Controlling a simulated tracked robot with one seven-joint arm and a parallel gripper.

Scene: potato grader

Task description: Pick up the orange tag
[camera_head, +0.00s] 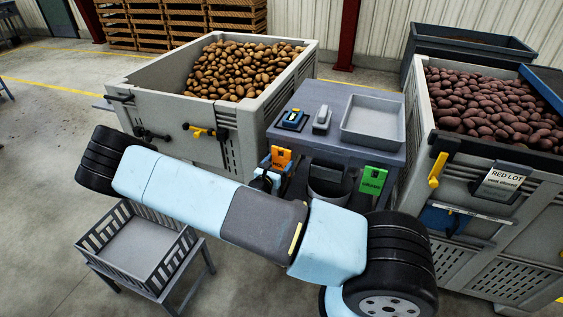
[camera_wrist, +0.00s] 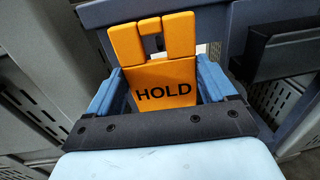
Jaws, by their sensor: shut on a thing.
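The orange tag (camera_wrist: 162,72), marked HOLD, stands upright between the two blue fingers of my gripper (camera_wrist: 160,88) in the wrist view. The gripper is shut on its sides. In the head view the orange tag (camera_head: 281,157) is at the left front edge of the grey table (camera_head: 345,148), with my gripper (camera_head: 268,178) just below it, mostly hidden by my arm. I cannot tell whether the tag still touches the table's front.
A green tag (camera_head: 373,180) hangs at the table's right front. A grey tray (camera_head: 374,119) and small devices stand on top. Potato bins stand left (camera_head: 246,122) and right (camera_head: 480,163). A slatted crate (camera_head: 103,264) is at lower left, with open floor beyond it.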

